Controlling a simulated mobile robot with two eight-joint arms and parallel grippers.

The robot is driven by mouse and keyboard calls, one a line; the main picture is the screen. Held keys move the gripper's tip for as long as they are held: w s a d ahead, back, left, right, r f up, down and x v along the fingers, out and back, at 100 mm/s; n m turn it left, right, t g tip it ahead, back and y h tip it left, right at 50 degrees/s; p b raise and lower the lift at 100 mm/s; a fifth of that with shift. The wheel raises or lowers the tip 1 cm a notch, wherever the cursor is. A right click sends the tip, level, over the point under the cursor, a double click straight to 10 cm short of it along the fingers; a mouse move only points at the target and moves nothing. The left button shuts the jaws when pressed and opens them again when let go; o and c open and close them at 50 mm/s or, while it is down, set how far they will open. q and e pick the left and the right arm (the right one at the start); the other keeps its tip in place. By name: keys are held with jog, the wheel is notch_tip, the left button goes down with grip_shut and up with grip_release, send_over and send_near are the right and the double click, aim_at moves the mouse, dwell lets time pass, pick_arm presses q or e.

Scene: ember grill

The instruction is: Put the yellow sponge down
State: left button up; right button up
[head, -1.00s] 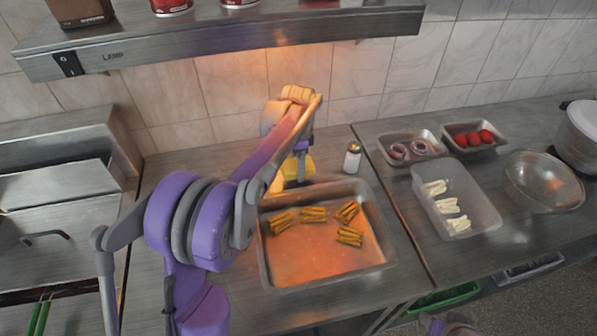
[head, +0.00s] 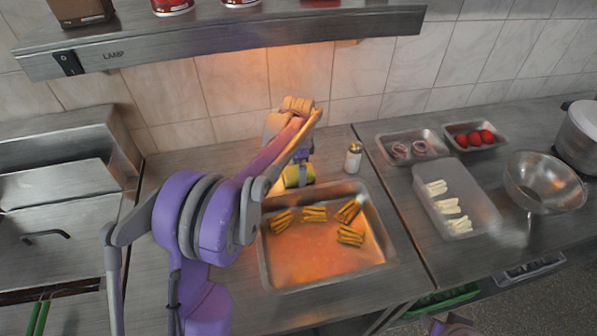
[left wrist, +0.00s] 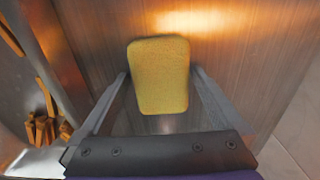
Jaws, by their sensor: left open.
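The yellow sponge (head: 297,178) is on the metal counter behind the baking tray, close to the tray's back edge. In the left wrist view the sponge (left wrist: 160,76) lies between the two fingers of my left gripper (left wrist: 161,84). The fingers stand on either side of it, with a thin gap at each side. My left gripper (head: 302,170) is open and reaches down over the sponge in the head view, where the wrist and a finger partly hide it.
The metal tray (head: 320,262) with several bundles of fries is directly in front of the sponge. A shaker (head: 353,158) stands to its right. Trays of onion rings (head: 411,150) and tomatoes (head: 474,138) are further right. The lamp shelf (head: 240,35) hangs above.

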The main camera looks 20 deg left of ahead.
pick_arm(q)
notch_tip(320, 180, up, 12)
jog(key=shift+r+p, duration=0.15)
jog(key=shift+p, duration=0.15)
pick_arm(e)
jog(key=shift+w+r, duration=0.2)
jog(key=shift+r, duration=0.4)
